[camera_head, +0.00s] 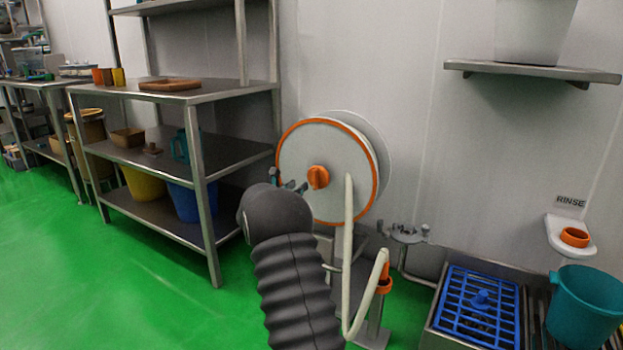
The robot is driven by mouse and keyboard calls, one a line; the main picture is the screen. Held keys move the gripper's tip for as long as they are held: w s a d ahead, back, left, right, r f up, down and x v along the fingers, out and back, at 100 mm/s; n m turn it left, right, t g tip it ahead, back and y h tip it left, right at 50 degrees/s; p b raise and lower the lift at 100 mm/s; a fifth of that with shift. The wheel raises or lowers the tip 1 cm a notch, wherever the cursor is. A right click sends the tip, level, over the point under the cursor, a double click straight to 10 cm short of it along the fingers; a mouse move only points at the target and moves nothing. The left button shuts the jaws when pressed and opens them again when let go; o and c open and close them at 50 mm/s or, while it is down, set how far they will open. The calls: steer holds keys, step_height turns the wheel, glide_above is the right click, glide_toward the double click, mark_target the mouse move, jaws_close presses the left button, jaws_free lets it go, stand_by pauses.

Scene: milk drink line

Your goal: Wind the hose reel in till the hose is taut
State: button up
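The hose reel (306,150) is a pale disc with an orange rim, standing upright against the wall. An orange knob (318,177) sits at its middle. The pale hose (348,235) hangs down from the reel, bends low and rises to the right, so it hangs slack in a loop. Its right end passes by an orange fitting (384,281) on a metal post. My gripper (289,185) is in front of the reel's lower left face, left of the knob. My dark ribbed arm hides most of it. I cannot tell whether its fingers touch the reel or how far they are apart.
A metal shelf unit (205,185) with tubs and buckets stands at left. To the right are a blue grate (478,308), a teal bucket (584,308) and a wall shelf (530,71). A small metal stand (406,236) is right of the reel. Green floor is open at lower left.

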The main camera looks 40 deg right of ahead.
mark_target(313, 176)
steer(key=x, duration=1)
jaws_close()
